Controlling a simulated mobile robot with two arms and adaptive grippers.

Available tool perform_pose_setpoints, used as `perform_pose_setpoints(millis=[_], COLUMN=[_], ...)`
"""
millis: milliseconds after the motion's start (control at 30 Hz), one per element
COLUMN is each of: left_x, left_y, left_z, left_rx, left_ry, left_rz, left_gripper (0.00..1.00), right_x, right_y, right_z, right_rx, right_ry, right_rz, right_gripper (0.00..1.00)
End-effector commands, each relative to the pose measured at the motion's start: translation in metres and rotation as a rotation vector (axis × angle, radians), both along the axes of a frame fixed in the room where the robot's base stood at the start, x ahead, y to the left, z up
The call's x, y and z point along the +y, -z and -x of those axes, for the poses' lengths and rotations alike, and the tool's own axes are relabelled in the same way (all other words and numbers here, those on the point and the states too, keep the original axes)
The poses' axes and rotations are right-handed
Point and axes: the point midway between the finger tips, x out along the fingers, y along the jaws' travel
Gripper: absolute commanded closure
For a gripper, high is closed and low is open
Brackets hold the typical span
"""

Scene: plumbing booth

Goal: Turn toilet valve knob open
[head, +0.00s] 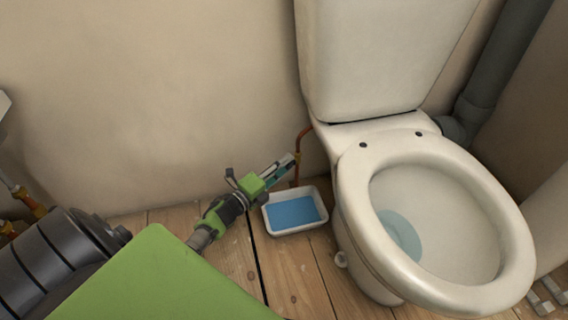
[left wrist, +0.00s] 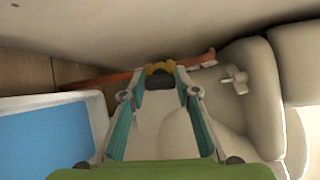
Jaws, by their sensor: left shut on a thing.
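In the head view my left gripper (head: 290,162) reaches low beside the toilet, at the copper pipe (head: 301,138). The knob is hidden there by the fingers. My right gripper is in neither view.
A white tray (head: 290,231) with blue inside lies on the wooden floor under the gripper. The white toilet (head: 350,215) stands close to the right, with its bowl open. The beige wall (head: 180,110) is just behind. Bare floor lies in front of the tray.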

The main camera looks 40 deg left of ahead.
Motion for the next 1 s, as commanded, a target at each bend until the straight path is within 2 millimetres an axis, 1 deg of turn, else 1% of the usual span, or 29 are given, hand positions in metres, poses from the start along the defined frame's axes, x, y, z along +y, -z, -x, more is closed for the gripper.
perform_pose_setpoints(millis=[33, 300, 833, 867, 900, 933, 1000], left_x=[0.0017, 0.0023, 0.0027, 0.0027, 0.0026, 0.0025, 0.0021], left_y=[-0.0027, -0.0009, -0.0006, -0.0007, -0.0007, -0.0005, -0.0002], left_z=[-0.0017, -0.0016, -0.0017, -0.0017, -0.0017, -0.0016, -0.0013], left_rx=[0.002, 0.017, 0.019, 0.019, 0.019, 0.019, 0.019], left_ry=[-0.004, -0.005, -0.006, -0.006, -0.006, -0.006, -0.005], left_rz=[0.025, 0.117, 0.140, 0.140, 0.140, 0.140, 0.139], left_gripper=[0.93, 0.93, 0.93, 0.69, 0.58, 0.54, 0.54], right_x=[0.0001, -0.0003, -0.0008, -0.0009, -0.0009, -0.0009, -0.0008], right_y=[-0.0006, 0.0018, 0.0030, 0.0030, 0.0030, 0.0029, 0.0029], right_z=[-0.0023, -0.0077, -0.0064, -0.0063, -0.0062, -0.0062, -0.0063], right_rx=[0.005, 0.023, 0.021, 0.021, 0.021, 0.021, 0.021], right_ry=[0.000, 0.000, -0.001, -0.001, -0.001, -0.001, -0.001], right_rz=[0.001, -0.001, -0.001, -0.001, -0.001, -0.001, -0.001], right_gripper=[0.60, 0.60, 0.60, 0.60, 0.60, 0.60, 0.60])
